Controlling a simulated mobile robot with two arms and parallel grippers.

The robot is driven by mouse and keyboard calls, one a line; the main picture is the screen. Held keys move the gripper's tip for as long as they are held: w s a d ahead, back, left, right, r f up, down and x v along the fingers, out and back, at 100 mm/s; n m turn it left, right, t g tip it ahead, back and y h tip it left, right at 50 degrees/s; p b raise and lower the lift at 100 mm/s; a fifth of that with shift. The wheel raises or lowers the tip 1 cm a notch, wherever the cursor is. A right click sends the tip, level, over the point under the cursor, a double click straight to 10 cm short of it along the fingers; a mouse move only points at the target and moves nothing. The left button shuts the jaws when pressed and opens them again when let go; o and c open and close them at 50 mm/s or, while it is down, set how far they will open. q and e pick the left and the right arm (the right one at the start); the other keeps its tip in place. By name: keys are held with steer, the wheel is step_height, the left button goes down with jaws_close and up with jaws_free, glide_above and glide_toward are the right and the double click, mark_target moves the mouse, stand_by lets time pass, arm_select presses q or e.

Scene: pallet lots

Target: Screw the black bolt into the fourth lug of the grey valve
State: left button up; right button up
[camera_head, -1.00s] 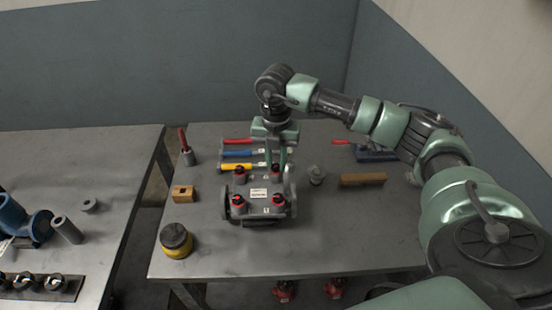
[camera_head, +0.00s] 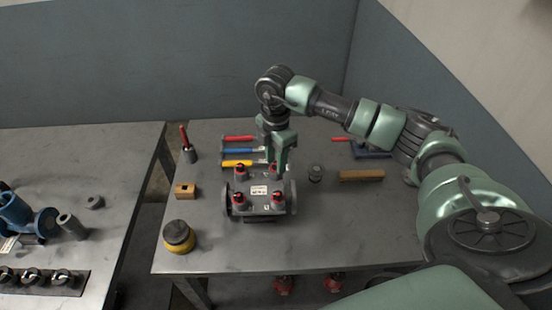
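The grey valve (camera_head: 258,204) stands on the middle table. Red-collared lugs with small dark tops rise at its corners: back left (camera_head: 240,171), front left (camera_head: 239,201), front right (camera_head: 278,198), and back right (camera_head: 273,172). My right gripper (camera_head: 277,164) points down at the back right lug, its fingers just over or behind it. The fingers show nearly edge-on, so their gap and anything between them is hidden. I cannot make out a separate black bolt or tell which lug is the fourth. My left gripper is out of view.
Screwdrivers with red, blue and yellow handles (camera_head: 237,163) lie behind the valve. The table's front right is clear. A second table (camera_head: 105,225) stands left.

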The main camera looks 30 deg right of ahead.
steer(key=shift+f+n+b, duration=0.1)
steer(key=shift+n+b, duration=0.45)
steer(key=shift+n, duration=0.65)
steer(key=n+b, duration=0.1)
steer(key=n, duration=0.3)
steer(key=shift+n, duration=0.4)
steer(key=n+b, duration=0.2)
steer(key=n, duration=0.4)
steer(key=n+b, duration=0.2)
steer(key=n, duration=0.4)
steer(key=shift+n, duration=0.3)
steer(key=n, duration=0.2)
steer(key=shift+n+b, duration=0.4)
steer(key=shift+n, duration=0.7)
jaws_close()
